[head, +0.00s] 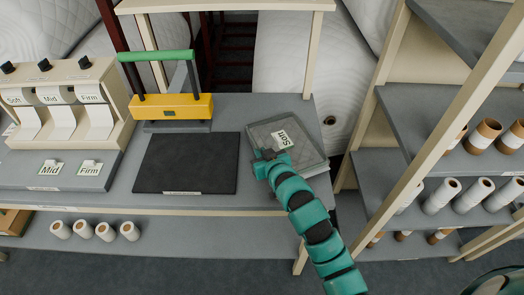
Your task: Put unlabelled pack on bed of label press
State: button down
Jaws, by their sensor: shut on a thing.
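A flat grey pack (264,132) lies on or just above a grey tray (312,168) at the right end of the bench. A white label reading "Soft" (281,140) shows on top of it, tilted. My gripper (269,157) is at the pack's near left edge and looks shut on it; the fingertips are small and partly hidden. The label press (172,106) is yellow with a green handle (156,56) raised on dark posts. Its grey bed (178,127) shows as a narrow strip below the yellow body, with no pack visible on it.
Shelves with rolls (472,195) stand right; a post (438,88) rises near my arm.

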jog(key=shift+f, duration=0.2)
jog(key=c, duration=1.5)
grip_release()
jog(key=shift+r, duration=0.25)
jog(key=shift+s+d+b, duration=0.25)
jog(key=shift+s+b, duration=0.05)
jog(key=shift+s, duration=0.2)
jog(key=v, duration=0.8)
jog(key=shift+s+r, duration=0.1)
jog(key=shift+r, duration=0.2)
jog(key=shift+s+d+r+p, duration=0.3)
jog(key=shift+s+p, duration=0.25)
jog(key=shift+p, duration=0.55)
jog(key=shift+s+d+r+p, duration=0.1)
jog(key=shift+s+d+p, duration=0.05)
jog(key=shift+s+p, duration=0.5)
